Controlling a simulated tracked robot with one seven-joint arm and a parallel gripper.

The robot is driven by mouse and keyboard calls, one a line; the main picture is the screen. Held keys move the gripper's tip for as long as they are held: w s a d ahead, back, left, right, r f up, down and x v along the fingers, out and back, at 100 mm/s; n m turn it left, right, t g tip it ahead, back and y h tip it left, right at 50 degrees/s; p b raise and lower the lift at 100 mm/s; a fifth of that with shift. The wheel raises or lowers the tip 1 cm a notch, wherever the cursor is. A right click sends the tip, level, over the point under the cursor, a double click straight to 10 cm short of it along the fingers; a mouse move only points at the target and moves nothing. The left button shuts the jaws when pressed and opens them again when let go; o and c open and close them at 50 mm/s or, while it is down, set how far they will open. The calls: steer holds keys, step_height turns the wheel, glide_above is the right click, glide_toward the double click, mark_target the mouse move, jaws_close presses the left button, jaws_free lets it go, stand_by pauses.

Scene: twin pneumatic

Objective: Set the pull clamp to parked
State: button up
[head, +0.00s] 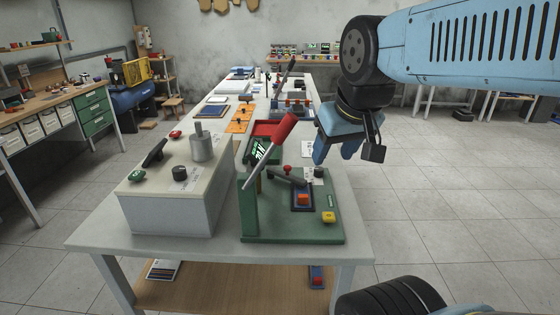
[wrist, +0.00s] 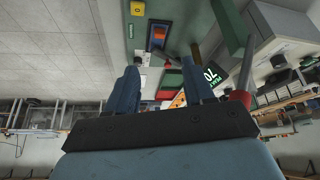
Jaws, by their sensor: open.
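The pull clamp is a green base plate (head: 285,228) at the table's near end with a green upright post (head: 249,210). Its long grey lever with a red grip (head: 284,128) leans up and to the right. A blue plate with an orange block (head: 303,199) sits on the base, under a dark arm. A yellow block (head: 328,217) is at the front right corner. In the wrist view, the red grip (wrist: 240,97) is right of my open fingers (wrist: 162,80).
A cream box (head: 172,195) with a dark lever, knobs and a grey cylinder stands to the left. Floor at the table's right is clear.

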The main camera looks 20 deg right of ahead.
steer(key=w+r+n+g, duration=0.15)
steer(key=w+n, duration=0.25)
steer(key=w, duration=0.8)
steer(key=n+g, duration=0.4)
steer(key=n, duration=0.2)
glide_toward(287, 166)
step_height(287, 166, down, 9)
steer(key=shift+s+r, duration=0.15)
steer(key=shift+r, duration=0.05)
jaws_close()
